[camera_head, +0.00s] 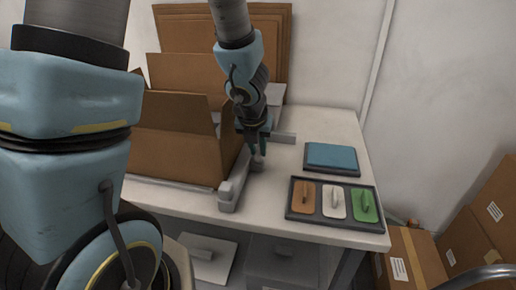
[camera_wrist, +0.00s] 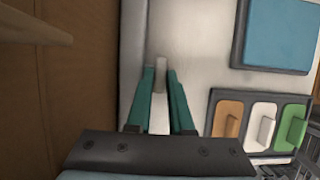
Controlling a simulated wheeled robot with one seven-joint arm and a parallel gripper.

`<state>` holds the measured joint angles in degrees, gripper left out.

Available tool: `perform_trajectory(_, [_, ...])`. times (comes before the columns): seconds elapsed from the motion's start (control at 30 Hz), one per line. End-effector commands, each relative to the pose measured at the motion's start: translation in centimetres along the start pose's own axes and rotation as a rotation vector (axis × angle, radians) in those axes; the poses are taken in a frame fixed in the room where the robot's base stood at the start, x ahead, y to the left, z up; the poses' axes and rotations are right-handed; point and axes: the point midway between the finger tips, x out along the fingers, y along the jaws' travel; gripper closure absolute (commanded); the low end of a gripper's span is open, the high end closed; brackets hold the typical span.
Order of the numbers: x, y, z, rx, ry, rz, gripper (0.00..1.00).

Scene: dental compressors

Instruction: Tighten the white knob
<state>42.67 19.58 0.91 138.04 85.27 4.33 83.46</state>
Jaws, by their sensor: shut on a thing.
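My gripper (camera_head: 258,150) points down over the table beside the open cardboard box. In the wrist view its two green fingers stand close on either side of a narrow pale grey-white piece (camera_wrist: 160,110), which looks like the white knob. My gripper is shut on it. The piece also shows below the fingers in the head view (camera_head: 258,164), next to a grey bar fixture (camera_head: 232,188) at the box's right side. The fingers hide much of the piece, and its turn angle cannot be told.
A dark tray (camera_head: 297,216) at the front right holds orange (camera_head: 302,194), white (camera_head: 334,202) and green (camera_head: 364,205) handled blocks. A blue pad (camera_head: 331,157) lies behind it. The cardboard box (camera_head: 178,153) stands close left of my gripper. Bare table (camera_head: 273,184) lies between gripper and tray.

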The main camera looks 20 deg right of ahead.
Motion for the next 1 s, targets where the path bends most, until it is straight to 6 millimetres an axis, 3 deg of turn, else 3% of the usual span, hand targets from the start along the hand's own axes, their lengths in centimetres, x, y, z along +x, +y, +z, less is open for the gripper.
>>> perform_trajectory(0.17, [0.0, 0.0, 0.0, 0.001, -0.001, 0.000, 1.00])
perform_trajectory(0.2, [0.0, 0.0, 0.1, 0.001, -0.001, 0.000, 0.79])
perform_trajectory(0.47, [0.0, 0.0, 0.0, 0.000, -0.001, 0.000, 0.50])
perform_trajectory(0.77, [-0.3, 0.0, 0.1, -0.001, -0.001, 0.000, 0.50])
perform_trajectory(1.0, [-3.6, 0.0, 0.3, -0.001, -0.001, 0.000, 0.50])
